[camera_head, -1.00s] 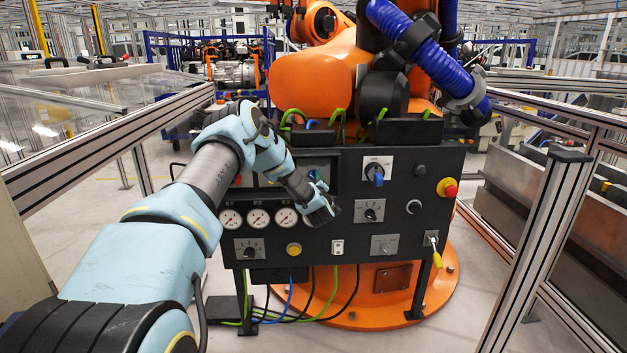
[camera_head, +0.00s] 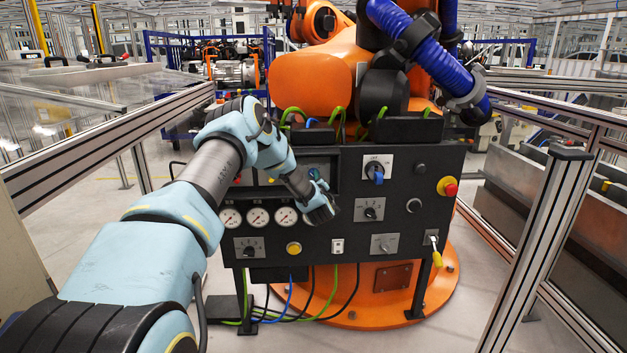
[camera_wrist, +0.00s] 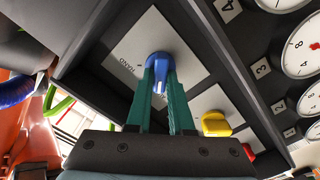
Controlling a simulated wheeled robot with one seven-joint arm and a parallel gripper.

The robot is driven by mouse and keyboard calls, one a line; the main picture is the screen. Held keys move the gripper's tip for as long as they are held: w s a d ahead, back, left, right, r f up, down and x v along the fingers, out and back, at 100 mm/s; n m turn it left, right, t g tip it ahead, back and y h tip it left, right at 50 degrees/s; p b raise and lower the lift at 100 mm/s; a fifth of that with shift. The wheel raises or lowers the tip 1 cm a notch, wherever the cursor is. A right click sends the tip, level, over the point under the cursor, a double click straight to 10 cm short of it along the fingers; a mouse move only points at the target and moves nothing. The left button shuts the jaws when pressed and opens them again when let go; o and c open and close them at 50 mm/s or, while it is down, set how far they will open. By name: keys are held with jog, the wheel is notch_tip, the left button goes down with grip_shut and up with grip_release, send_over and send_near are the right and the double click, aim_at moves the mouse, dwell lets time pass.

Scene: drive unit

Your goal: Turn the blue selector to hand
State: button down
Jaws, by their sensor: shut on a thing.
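In the wrist view a blue selector (camera_wrist: 159,64) sits on a pale plate (camera_wrist: 150,32) with small lettering that seems to read HAND on its left. A white mark on the knob faces towards my gripper. The two teal fingers of my gripper (camera_wrist: 160,90) are shut on the knob from either side. In the head view my gripper (camera_head: 314,174) is at the upper middle of the black control panel (camera_head: 350,228), and my wrist hides this selector.
A yellow knob (camera_wrist: 215,124) and a red one (camera_wrist: 248,152) are close to the fingers. A raised dark frame surrounds their plates. Gauges (camera_head: 258,217) are below. Another blue selector (camera_head: 376,173) is on a separate plate at right.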

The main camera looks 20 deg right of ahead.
jog(key=m+b, duration=0.1)
jog(key=m, duration=0.1)
jog(key=m+b, duration=0.1)
jog(key=b, duration=0.1)
jog(key=shift+d+f+m, duration=0.15)
jog(key=shift+m, duration=0.25)
jog(key=m+b, duration=0.4)
jog(key=m, duration=0.1)
jog(key=shift+d+m, duration=0.1)
jog(key=shift+m, duration=0.2)
jog(key=m+b, duration=0.2)
jog(key=m, duration=0.2)
jog(key=shift+d+b, duration=0.1)
jog(key=shift+b, duration=0.3)
jog(key=shift+m+b, duration=0.65)
jog(key=shift+m, duration=1.25)
jog(key=c, duration=0.8)
grip_release()
jog(key=shift+s, duration=0.1)
jog(key=s+a+b, duration=0.1)
jog(key=s+a, duration=0.1)
jog(key=s, duration=0.8)
jog(key=shift+s+b, duration=0.3)
jog(key=shift+b, duration=0.05)
